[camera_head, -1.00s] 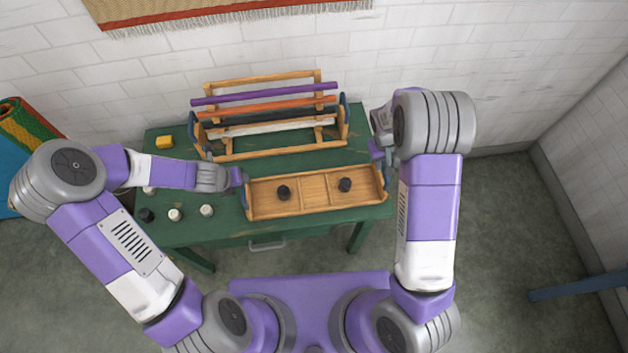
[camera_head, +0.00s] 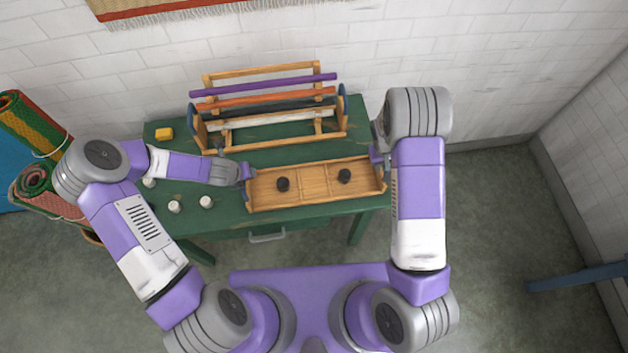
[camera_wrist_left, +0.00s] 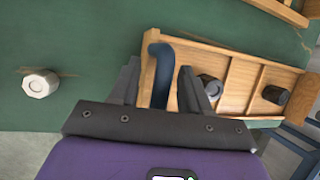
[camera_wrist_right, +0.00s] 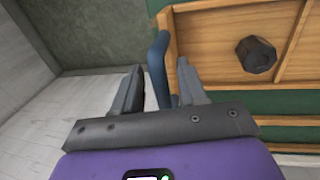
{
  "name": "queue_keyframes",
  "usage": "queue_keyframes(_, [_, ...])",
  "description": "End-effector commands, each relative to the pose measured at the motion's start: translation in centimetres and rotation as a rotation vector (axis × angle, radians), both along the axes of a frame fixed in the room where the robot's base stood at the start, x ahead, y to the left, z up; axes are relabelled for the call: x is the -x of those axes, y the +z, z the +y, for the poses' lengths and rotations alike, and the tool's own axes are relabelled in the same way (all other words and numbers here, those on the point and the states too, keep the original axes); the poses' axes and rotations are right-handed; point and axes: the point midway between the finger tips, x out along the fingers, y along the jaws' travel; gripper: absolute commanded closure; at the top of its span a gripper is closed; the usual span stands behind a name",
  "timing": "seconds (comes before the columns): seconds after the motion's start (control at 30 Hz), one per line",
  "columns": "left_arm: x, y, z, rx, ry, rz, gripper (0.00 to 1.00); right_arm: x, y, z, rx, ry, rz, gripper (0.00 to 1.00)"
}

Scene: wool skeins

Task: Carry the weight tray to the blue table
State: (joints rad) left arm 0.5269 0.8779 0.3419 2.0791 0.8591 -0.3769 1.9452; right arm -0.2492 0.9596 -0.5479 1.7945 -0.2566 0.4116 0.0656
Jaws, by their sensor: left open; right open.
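The weight tray (camera_head: 315,200) is a long wooden tray with compartments, lying on the green table. Two black weights (camera_head: 283,184) (camera_head: 344,176) sit in separate compartments. My left gripper (camera_head: 247,171) is at its left end; in the left wrist view a blue handle (camera_wrist_left: 163,78) stands between its open fingers. My right gripper (camera_head: 378,157) is at its right end; in the right wrist view the other blue handle (camera_wrist_right: 158,66) lies between its open fingers. A blue piece (camera_head: 580,280) shows at the right edge; I cannot tell if it is the blue table.
A wooden rack (camera_head: 265,115) with coloured rods stands behind the tray on the green table (camera_head: 225,222). A yellow block (camera_head: 164,133) and several white weights (camera_head: 205,202) are at the left. Rolled rugs (camera_head: 35,180) stand left of the table. Open floor is at the right.

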Motion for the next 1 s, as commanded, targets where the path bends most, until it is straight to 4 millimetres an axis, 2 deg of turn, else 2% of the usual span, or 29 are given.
queue_keyframes(0.27, [-0.01,-0.07,0.01,0.000,0.000,0.000,0.55,0.00,-0.07,0.01,0.000,0.000,0.000,0.60])
queue_keyframes(0.5, [0.00,-0.05,-0.02,0.000,0.000,0.000,0.92,0.01,-0.06,0.01,0.000,0.000,0.000,0.97])
queue_keyframes(0.57, [0.00,-0.05,-0.04,0.001,0.000,0.000,1.00,0.01,-0.06,0.01,0.000,0.000,0.000,1.00])
queue_keyframes(1.0, [-0.10,0.16,-0.16,0.002,-0.006,-0.003,1.00,-0.06,0.08,-0.01,0.000,0.001,-0.002,1.00])
